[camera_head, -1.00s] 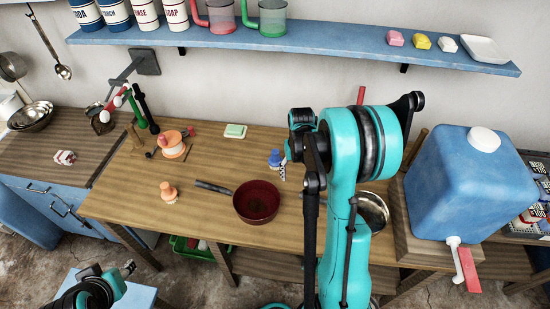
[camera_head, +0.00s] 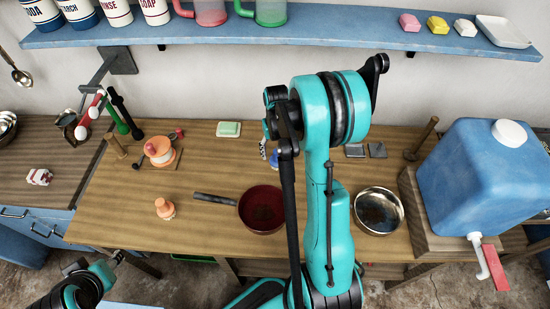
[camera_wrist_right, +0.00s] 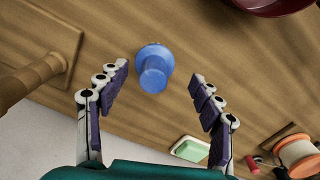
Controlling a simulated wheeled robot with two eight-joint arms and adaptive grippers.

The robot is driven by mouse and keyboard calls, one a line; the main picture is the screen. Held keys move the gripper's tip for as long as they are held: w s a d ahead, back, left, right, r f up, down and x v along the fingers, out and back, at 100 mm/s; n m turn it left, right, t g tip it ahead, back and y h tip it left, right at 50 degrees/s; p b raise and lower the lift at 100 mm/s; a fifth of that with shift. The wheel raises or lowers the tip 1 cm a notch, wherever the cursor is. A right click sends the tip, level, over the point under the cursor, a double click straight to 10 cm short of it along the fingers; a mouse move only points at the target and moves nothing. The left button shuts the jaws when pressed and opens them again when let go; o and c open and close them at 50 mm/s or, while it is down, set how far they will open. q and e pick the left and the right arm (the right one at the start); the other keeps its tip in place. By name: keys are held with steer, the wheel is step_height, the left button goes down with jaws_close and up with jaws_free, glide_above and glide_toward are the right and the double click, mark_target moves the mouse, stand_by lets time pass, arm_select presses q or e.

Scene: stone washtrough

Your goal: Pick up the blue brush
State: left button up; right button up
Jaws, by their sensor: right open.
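The blue brush (camera_wrist_right: 155,67) stands on the wooden table in the right wrist view, its round blue top toward the camera. In the head view only a bit of the brush (camera_head: 275,156) shows at the left edge of my right arm. My right gripper (camera_wrist_right: 160,76) is open and empty, its fingers spread to either side of the brush in the picture, with no contact visible. In the head view my arm hides most of that gripper. My left gripper (camera_head: 118,257) is low at the left, in front of the table; its jaws are too small to read.
A red pan (camera_head: 261,209), a green soap block (camera_head: 229,129) and an orange brush (camera_head: 165,208) are on the table left of my right arm. A metal bowl (camera_head: 378,210) and a blue water container (camera_head: 480,180) stand to the right. A blue shelf (camera_head: 300,37) runs above.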

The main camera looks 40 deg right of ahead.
mark_target(277, 159)
steer(key=f, duration=0.2)
steer(key=f+b, duration=0.1)
steer(key=f, duration=0.1)
steer(key=d+f+b, duration=0.1)
steer(key=f, duration=0.1)
steer(key=shift+w+f, duration=0.1)
steer(key=shift+w, duration=0.15)
steer(key=c, duration=1.3)
